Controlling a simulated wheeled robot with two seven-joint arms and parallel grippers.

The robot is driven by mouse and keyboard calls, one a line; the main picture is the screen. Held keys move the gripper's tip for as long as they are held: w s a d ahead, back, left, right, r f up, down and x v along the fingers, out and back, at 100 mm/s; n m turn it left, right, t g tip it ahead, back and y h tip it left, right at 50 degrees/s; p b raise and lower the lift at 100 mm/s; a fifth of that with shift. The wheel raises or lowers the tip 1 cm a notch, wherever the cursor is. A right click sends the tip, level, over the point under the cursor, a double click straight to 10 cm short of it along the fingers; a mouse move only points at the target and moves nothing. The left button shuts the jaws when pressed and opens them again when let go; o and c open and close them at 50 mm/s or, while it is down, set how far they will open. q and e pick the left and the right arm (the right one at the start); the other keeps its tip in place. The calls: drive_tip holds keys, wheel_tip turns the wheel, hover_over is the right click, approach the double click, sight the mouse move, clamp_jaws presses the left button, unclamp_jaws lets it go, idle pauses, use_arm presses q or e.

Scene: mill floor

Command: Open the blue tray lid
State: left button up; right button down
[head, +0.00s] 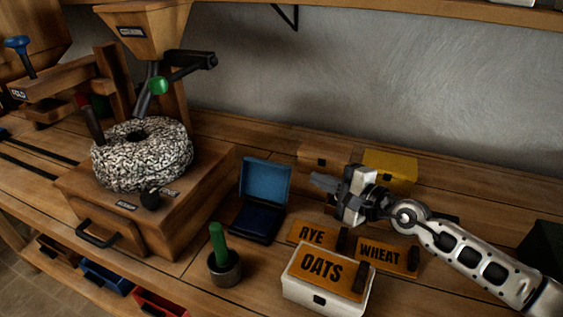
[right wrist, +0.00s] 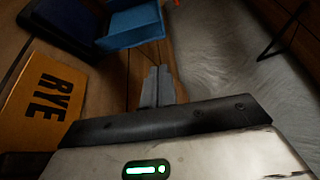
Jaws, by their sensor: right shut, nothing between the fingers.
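The blue tray (head: 252,222) sits on the bench in the middle of the head view, its dark blue inside showing. Its lighter blue lid (head: 265,180) stands raised at the tray's back edge, so the tray is open. In the right wrist view, the lid (right wrist: 131,27) is at the top and the dark tray (right wrist: 58,28) is at its left. My right gripper (head: 322,182) is shut and empty, to the right of the lid and apart from it. Its fingers also show in the right wrist view (right wrist: 157,86). My left gripper is not in view.
A RYE board (head: 313,234), a WHEAT board (head: 380,253) and a white OATS box (head: 318,283) lie below my right gripper. A yellow box (head: 392,165) stands behind it. A stone mill (head: 142,158) is at left. A green-handled tool (head: 219,245) stands in a dark cup.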

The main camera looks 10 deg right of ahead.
sight(286, 169)
drive_tip(key=b+x, duration=0.1)
drive_tip(key=x, duration=0.8)
drive_tip(key=shift+s+a+f, duration=0.15)
drive_tip(key=shift+s+a, duration=0.05)
drive_tip(key=shift+w+a, duration=0.3)
drive_tip(key=shift+w, duration=0.15)
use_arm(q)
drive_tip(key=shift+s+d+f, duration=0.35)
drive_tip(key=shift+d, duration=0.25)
